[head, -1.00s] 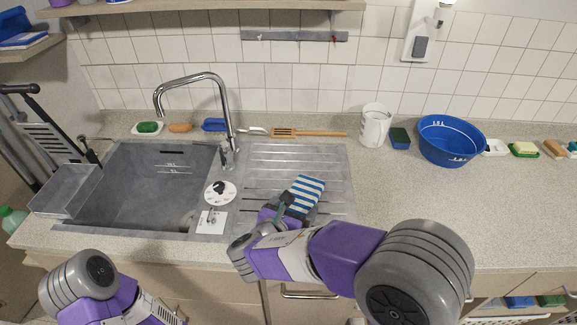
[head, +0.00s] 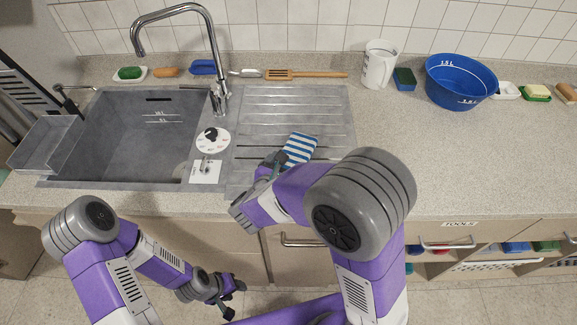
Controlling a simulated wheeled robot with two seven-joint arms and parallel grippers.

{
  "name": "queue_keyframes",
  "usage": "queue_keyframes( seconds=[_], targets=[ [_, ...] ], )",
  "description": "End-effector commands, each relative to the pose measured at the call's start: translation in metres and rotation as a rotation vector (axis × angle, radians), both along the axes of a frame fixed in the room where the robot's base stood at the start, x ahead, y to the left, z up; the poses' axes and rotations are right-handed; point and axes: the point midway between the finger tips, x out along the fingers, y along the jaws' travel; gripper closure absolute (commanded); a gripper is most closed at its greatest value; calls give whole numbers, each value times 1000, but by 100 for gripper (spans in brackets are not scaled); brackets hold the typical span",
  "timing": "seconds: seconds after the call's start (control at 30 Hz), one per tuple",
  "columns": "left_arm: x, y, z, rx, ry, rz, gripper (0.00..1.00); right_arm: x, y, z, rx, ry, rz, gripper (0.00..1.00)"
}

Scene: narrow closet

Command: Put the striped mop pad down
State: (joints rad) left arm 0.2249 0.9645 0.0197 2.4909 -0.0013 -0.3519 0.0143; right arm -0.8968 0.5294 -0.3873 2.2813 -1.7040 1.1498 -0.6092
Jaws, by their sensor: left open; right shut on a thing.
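The blue-and-white striped mop pad (head: 300,149) is over the ribbed steel drainboard (head: 290,108), right of the sink basin. My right gripper (head: 276,164) is shut on the pad's near left end. I cannot tell whether the pad touches the drainboard or is just above it. My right forearm and wrist hide part of the drainboard's front edge. My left gripper (head: 229,298) is open and empty, low in front of the cabinets.
The sink basin (head: 130,135) and tall tap (head: 215,60) stand left of the drainboard. The counter (head: 480,150) to the right is clear.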

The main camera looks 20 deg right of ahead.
Motion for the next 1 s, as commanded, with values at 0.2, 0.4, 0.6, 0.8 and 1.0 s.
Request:
queue_keyframes(
  seconds=[0.2, 0.4, 0.6, 0.8, 1.0],
  targets=[
    [0, 0, 0, 0, 0, 0, 52, 0, 0, 1, 1, -2, -1, 41],
    [0, 0, -2, 0, -1, 0, 52, 0, 0, -2, 1, -1, -1, 1],
    [0, 0, -2, 0, 0, 0, 52, 0, 0, -2, 1, -2, -1, 0],
    [0, 0, 5, 0, 0, 0, 52, -7, 7, 6, 2, -2, 2, 0],
    [0, 0, 17, 0, 0, 0, 52, -37, 31, 23, 3, -3, 5, 0]
  ],
)
